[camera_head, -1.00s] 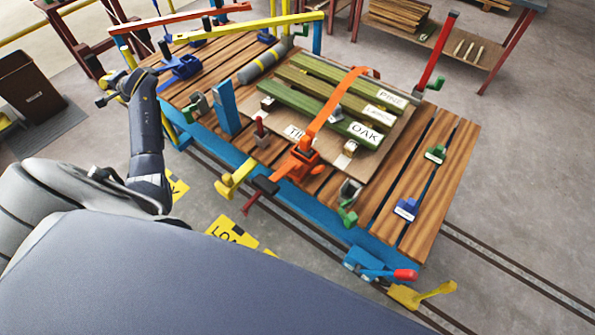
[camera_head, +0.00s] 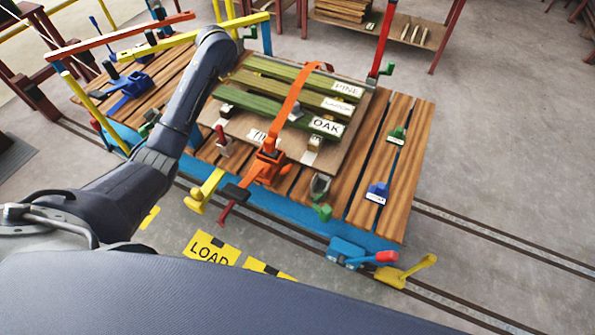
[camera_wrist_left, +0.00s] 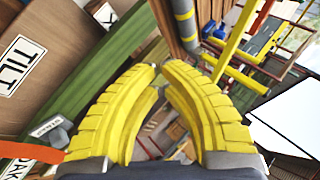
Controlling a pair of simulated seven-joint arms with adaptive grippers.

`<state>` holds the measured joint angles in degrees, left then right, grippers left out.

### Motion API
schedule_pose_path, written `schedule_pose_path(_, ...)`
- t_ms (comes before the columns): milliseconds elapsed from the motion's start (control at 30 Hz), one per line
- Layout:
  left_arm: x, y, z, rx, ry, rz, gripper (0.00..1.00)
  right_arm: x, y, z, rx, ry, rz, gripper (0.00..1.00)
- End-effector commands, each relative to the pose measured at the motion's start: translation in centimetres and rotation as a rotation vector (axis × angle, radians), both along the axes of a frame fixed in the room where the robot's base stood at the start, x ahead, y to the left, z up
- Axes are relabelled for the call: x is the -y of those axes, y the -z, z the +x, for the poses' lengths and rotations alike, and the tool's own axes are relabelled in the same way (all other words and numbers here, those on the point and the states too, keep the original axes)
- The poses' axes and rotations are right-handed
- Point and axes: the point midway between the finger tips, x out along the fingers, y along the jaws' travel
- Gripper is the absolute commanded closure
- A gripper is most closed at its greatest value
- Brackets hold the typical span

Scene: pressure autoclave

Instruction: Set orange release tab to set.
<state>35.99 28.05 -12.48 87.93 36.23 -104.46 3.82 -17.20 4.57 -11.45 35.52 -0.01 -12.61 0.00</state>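An orange strap (camera_head: 290,100) runs over the stacked green planks. In the left wrist view my yellow-fingered left gripper (camera_wrist_left: 160,75) is open with a narrow gap, and nothing is held. My right gripper is not in view.
The slatted table (camera_head: 400,170) carries small green and blue clamps on its right. A yellow lever (camera_head: 205,190) stands left of the buckle. A blue block with a red knob (camera_head: 360,255) and another yellow lever (camera_head: 408,272) sit at the front edge. A red post (camera_head: 383,45) rises behind.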

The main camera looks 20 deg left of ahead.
Motion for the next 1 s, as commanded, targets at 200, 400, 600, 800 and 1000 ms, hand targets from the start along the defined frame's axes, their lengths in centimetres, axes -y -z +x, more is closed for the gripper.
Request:
schedule_pose_path(200, 13.1, 1.4, 0.3, -0.131, 0.238, -0.048, 1.00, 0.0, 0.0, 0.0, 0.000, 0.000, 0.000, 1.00)
schedule_pose_path(400, 23.0, 3.3, -2.4, -0.288, 0.444, -0.046, 1.00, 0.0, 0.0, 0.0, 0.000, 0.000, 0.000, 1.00)
schedule_pose_path(600, 30.5, 5.6, -7.2, -0.470, 0.636, -0.003, 1.00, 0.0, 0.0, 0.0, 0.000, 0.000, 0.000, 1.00)
schedule_pose_path(800, 34.6, 7.8, -12.6, -0.652, 0.792, 0.073, 1.00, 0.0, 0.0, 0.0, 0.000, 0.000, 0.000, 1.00)
schedule_pose_path(1000, 36.2, 9.3, -16.7, -0.795, 0.893, 0.148, 1.00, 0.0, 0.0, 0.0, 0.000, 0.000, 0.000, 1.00)
